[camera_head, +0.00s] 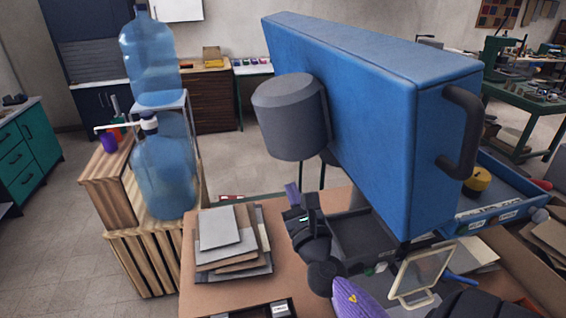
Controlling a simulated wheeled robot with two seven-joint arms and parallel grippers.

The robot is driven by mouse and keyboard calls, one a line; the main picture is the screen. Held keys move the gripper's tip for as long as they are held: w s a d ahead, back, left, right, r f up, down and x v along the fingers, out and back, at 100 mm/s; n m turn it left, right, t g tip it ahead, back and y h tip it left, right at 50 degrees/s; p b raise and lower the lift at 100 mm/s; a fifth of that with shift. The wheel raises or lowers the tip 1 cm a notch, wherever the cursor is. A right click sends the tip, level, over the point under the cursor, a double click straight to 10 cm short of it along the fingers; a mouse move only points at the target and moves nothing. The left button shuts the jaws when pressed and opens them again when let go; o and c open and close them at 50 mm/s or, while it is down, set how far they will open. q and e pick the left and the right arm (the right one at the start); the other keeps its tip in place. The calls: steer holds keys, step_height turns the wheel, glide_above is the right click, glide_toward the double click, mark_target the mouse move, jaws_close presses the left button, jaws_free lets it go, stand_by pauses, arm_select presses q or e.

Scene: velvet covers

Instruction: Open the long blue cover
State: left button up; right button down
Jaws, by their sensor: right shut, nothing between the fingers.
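The long blue cover (375,110) is a large slab that stands on edge, high above the table, on the right half of the head view. A black handle (462,130) is on its near right end, and a thick grey cylinder (291,117) sits against its left face. A dark open tray (365,238) shows below the cover, partly hidden by it. My right gripper (293,197) is shut and empty, below the grey cylinder and left of the tray, apart from the cover. My left gripper is not in view.
A stack of flat boards (232,240) lies on the brown table (205,297) left of my right gripper. A small framed panel (422,272) and a blue bin (505,200) are at the right. Water bottles (163,165) stand on a wooden crate at the left.

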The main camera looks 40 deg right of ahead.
mark_target(287, 159)
steer(key=r+p, duration=0.1)
steer(key=w+r+p, duration=0.1)
steer(key=r, duration=0.1)
steer(key=w+r+p, duration=0.1)
steer(key=shift+a+r+p, duration=0.1)
steer(key=shift+r+p, duration=0.05)
steer(key=shift+p, duration=0.2)
step_height(287, 159, up, 4)
steer(key=m+h+p, duration=0.1)
steer(key=m+p, duration=0.2)
steer(key=shift+r+p, duration=0.15)
steer(key=shift+p, duration=0.2)
steer(key=shift+f, duration=0.2)
